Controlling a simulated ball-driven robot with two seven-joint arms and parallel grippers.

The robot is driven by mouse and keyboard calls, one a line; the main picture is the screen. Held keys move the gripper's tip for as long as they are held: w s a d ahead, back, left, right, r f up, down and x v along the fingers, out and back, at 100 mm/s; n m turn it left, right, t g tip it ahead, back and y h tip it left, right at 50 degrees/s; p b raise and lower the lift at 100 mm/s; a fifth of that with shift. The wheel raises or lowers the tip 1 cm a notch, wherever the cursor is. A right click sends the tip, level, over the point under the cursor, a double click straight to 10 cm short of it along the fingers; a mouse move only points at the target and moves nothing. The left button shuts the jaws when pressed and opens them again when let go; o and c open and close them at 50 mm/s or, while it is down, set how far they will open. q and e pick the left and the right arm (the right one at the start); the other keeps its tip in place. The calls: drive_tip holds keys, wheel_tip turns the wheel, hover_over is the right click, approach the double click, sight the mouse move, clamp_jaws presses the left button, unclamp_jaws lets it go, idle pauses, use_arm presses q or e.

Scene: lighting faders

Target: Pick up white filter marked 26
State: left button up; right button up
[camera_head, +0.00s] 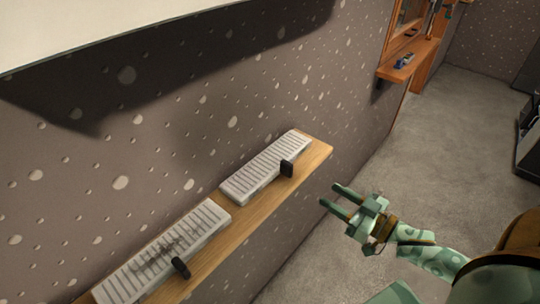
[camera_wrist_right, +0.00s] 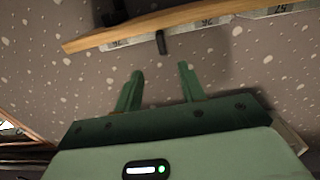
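A clean white slatted filter (camera_head: 262,168) lies on the wooden shelf (camera_head: 318,151), towards its right end, with a black tab (camera_head: 287,168) at its front edge. In the right wrist view this filter's front edge (camera_wrist_right: 207,22) carries small marks that look like an upside-down 26. A second white filter (camera_head: 208,215), with dark smudges and its own black tab (camera_head: 181,267), lies further left on the shelf. My right gripper (camera_head: 330,195) is open and empty, apart from the shelf, in front of and right of the clean filter. It also shows in the right wrist view (camera_wrist_right: 160,69). My left gripper is out of view.
A spotted wall (camera_head: 110,150) stands behind the shelf. Grey floor (camera_head: 450,120) is open to the right. A further wooden ledge (camera_head: 412,60) with small items is at the upper right, and a dark object (camera_head: 530,140) stands at the right edge.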

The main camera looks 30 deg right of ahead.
sight(281, 161)
drive_tip(key=x, duration=0.5)
drive_tip(key=r+x, duration=0.1)
drive_tip(key=x, duration=0.5)
drive_tip(key=p+x, duration=0.1)
drive_tip(key=x, duration=0.4)
drive_tip(key=shift+w+a+r, duration=0.2)
drive_tip(key=shift+r, duration=0.1)
drive_tip(key=shift+s, duration=0.1)
drive_tip(key=shift+c, duration=0.3)
clamp_jaws()
